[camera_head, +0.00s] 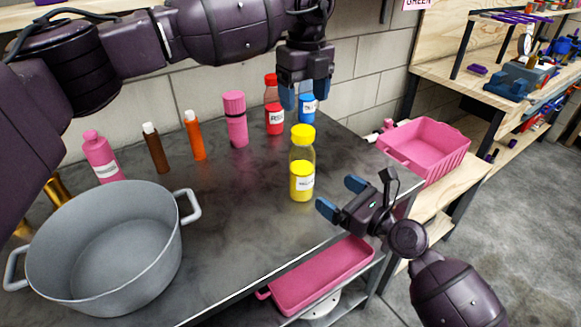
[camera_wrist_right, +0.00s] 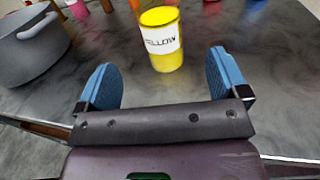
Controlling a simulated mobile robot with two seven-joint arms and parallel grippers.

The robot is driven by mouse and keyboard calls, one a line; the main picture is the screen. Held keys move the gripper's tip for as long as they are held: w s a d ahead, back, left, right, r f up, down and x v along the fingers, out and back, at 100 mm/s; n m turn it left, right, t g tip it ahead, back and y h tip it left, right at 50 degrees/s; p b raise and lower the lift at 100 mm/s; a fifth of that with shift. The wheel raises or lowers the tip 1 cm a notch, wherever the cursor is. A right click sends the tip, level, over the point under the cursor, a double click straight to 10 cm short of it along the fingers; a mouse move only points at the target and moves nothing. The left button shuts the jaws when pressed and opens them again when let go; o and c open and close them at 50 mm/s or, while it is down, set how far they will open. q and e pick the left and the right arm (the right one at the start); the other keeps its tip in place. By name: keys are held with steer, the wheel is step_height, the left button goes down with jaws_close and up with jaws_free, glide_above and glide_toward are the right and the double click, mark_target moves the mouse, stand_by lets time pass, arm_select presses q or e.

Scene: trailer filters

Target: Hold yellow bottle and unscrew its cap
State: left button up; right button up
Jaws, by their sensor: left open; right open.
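The yellow bottle (camera_head: 302,178) stands upright on the dark table, clear in its upper part, with a white label and a yellow cap (camera_head: 303,132). In the right wrist view the bottle's lower part (camera_wrist_right: 160,40) shows ahead of the fingers, its label reading "YELLOW"; its cap is out of that view. My right gripper (camera_head: 338,197) is open and empty, low beside the bottle on its right; in the wrist view its blue fingers (camera_wrist_right: 165,80) are spread short of the bottle. My left gripper (camera_head: 297,97) is open, pointing down above and behind the cap, apart from it.
A big grey pot (camera_head: 105,245) stands at the table's left front. Pink (camera_head: 236,120), orange (camera_head: 195,137), brown (camera_head: 155,150) and red (camera_head: 274,110) bottles line the back. A blue bottle (camera_head: 308,108) stands near the left gripper. Pink bins (camera_head: 425,150) are at right and below.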

mark_target(311, 176)
steer(key=shift+x, duration=5.5)
steer(key=shift+c, duration=0.4)
